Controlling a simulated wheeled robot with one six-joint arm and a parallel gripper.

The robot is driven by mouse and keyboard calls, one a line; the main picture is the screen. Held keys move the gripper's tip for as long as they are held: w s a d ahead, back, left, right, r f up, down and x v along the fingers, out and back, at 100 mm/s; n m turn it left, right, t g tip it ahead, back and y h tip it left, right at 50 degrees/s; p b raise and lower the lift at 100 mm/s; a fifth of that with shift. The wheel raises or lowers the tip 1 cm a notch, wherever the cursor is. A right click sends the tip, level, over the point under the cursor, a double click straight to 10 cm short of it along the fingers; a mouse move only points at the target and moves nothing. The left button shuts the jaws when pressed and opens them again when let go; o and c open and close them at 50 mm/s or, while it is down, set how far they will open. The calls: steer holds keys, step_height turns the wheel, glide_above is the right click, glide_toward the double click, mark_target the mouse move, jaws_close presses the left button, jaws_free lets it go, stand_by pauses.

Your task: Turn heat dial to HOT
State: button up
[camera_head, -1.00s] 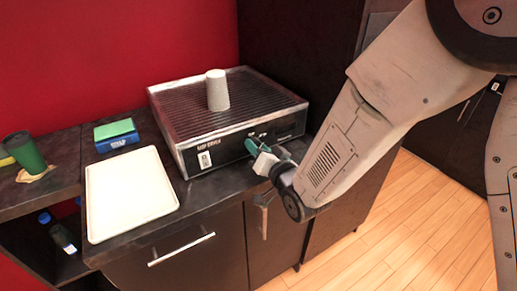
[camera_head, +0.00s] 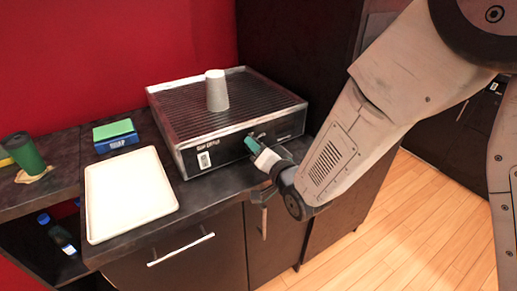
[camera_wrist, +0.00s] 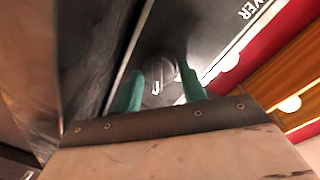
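The heat dial (camera_wrist: 157,70) is a round dark knob with a pale mark on the front panel of the cup dryer (camera_head: 205,163). It shows in the wrist view between the two teal fingers of my gripper (camera_wrist: 161,76). The fingers are apart, one on each side of the dial; I cannot tell whether they touch it. In the head view my gripper (camera_head: 253,145) is at the dryer's front panel and hides the dial there. The HOT marking cannot be read in either view.
A stack of pale cups (camera_head: 217,92) stands on the dryer's ribbed top. A white tray (camera_head: 128,200) lies on the counter to the left, with a blue and green box (camera_head: 115,136) behind it. A green cup (camera_head: 25,153) stands at the far left.

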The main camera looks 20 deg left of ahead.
steer(key=shift+o, duration=1.1)
steer(key=v, duration=0.7)
steer(key=shift+s+d, duration=0.25)
steer(key=shift+d, duration=0.1)
